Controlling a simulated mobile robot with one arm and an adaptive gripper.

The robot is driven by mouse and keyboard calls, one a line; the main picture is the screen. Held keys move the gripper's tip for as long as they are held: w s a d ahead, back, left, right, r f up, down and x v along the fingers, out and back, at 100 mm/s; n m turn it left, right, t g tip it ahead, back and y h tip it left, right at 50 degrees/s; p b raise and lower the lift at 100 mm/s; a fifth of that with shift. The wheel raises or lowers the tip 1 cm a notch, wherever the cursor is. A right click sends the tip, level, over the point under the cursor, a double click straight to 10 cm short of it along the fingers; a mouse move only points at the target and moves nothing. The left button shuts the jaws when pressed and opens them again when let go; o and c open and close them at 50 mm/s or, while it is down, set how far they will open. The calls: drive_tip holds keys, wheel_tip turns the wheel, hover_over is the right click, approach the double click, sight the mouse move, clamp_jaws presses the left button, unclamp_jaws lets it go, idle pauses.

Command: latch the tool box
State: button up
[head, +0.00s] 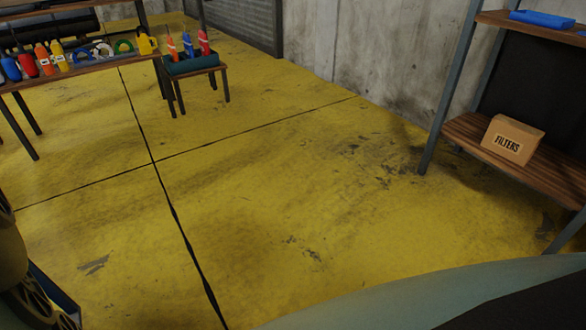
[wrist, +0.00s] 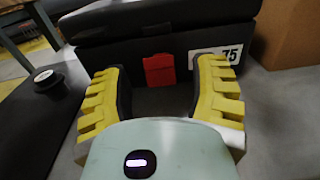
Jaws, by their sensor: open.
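The tool box (wrist: 140,39) is a dark box in the upper middle of the wrist view. It has a red latch (wrist: 159,69) on its front face and a white label reading "75" to the right of the latch. My gripper (wrist: 158,75) is open, with its yellow-ribbed fingers on either side of the latch and nothing visible between them. Whether the fingers touch the box is unclear. The lid's exact position is hard to tell. The tool box does not show in the head view.
In the wrist view a cardboard box (wrist: 292,35) stands right of the tool box, and a dark round object (wrist: 50,82) lies left. In the head view, a shelf holds a FILTERS box (head: 512,139), and a small bench (head: 193,69) stands far back. The yellow floor between is clear.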

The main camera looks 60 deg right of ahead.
drive_tip(key=shift+a, duration=0.1)
idle(0.3)
clamp_jaws()
idle(0.4)
